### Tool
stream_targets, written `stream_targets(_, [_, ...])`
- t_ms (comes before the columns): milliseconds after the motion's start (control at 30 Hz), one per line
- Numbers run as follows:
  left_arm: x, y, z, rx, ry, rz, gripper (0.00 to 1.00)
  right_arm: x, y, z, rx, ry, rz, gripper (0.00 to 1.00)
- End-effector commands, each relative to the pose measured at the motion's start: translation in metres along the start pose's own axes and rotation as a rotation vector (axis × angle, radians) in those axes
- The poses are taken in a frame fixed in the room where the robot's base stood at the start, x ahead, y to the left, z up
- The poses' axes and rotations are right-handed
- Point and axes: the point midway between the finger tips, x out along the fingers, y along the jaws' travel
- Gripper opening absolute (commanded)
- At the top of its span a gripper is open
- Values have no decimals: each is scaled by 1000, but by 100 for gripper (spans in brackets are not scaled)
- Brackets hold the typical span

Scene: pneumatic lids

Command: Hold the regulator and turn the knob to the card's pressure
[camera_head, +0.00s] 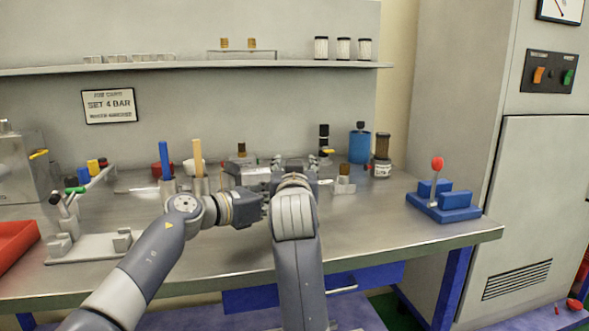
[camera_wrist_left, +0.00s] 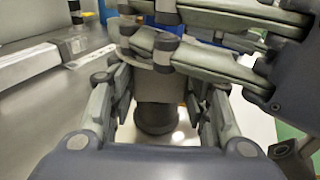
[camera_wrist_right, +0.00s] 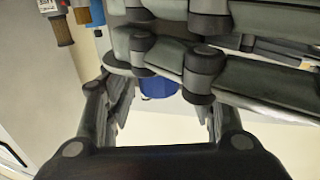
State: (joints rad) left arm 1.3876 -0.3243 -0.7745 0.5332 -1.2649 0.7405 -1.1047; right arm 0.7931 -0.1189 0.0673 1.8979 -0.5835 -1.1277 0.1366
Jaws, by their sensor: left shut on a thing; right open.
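The job card (camera_head: 109,106) on the back panel reads "SET 4 BAR". My left gripper (camera_head: 265,205) comes in from the left, low over the bench. In the left wrist view it is shut on a grey body with a dark round lower part, apparently the regulator (camera_wrist_left: 156,118). In the head view my right arm mostly hides it. My right gripper (camera_head: 296,163) is just beyond, with its fingers open. Its fingers cross the top of the left wrist view, close above the regulator. The knob and its pressure reading cannot be made out.
A blue block fixture with a red-topped lever (camera_head: 437,165) stands at the bench's right. A blue cup (camera_head: 360,147) and a dark jar (camera_head: 381,158) stand behind. A grey fixture (camera_head: 90,246) and red tray (camera_head: 14,243) are at left. The front right bench is clear.

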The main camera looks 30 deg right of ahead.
Motion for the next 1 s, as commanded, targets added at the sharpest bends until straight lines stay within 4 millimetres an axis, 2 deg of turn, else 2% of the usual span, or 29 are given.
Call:
stream_targets(167, [0, 1, -5, 0, 7, 1, 20, -12, 0, 0, 1, 2, 0, 51])
stream_targets(400, [0, 1, -5, 0, 7, 0, 20, -51, 0, 0, 2, 1, -1, 51])
stream_targets(600, [0, 1, -5, -1, 8, 0, 20, -72, 0, 0, 1, 1, -1, 51])
stream_targets(1000, [0, 0, -5, -1, 8, -1, 20, -76, 0, 0, 2, 1, -2, 51])
